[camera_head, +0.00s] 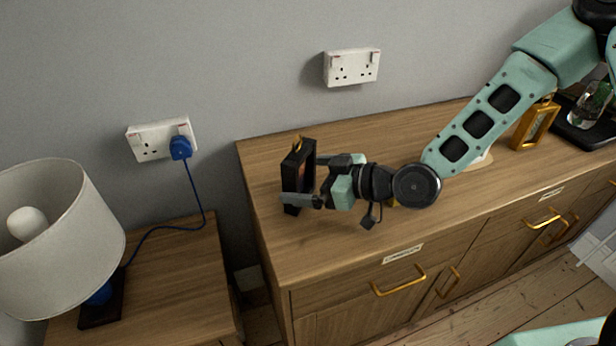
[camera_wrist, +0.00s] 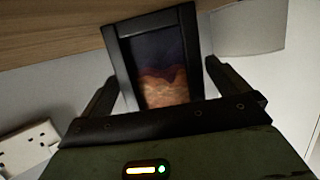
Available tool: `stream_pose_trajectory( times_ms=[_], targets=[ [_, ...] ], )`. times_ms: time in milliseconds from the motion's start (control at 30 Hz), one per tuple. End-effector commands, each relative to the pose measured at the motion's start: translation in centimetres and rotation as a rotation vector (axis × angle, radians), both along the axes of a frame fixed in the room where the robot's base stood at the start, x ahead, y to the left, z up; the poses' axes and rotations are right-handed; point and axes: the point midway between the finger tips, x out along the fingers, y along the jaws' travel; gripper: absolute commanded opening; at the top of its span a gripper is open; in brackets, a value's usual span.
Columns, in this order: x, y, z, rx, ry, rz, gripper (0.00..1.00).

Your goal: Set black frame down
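The black frame (camera_head: 298,172) is upright over the left end of the wooden cabinet top (camera_head: 265,230). My gripper (camera_head: 320,180) reaches it from the right with its fingers pointing left. In the wrist view the frame (camera_wrist: 122,60) lies between my two fingers (camera_wrist: 163,75), one against or very near each side edge. My gripper looks shut on it. Its picture is dark above and orange-brown below in that view. I cannot tell whether the frame's lower edge touches the wood. My palm hides the nearer part of the frame.
A lamp (camera_head: 60,235) stands on a lower wooden table (camera_head: 180,285) at left. A blue plug (camera_head: 180,148) sits in a wall socket. A gold frame-like object (camera_head: 535,125) and a black tray (camera_head: 575,130) stand farther right. The cabinet's front left top is clear.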

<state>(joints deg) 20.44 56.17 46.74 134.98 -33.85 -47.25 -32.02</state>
Motion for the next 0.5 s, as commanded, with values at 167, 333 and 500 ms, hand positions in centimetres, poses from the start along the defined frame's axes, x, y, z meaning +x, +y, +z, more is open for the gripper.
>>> stream_pose_trajectory(
  times_ms=[167,333,500],
  targets=[
    [0.0,0.0,0.1,0.000,0.000,0.000,1.00],
    [-0.4,-1.0,0.6,-0.001,0.000,-0.002,1.00],
    [-1.9,-3.9,1.6,-0.002,0.000,-0.005,1.00]
  ],
)
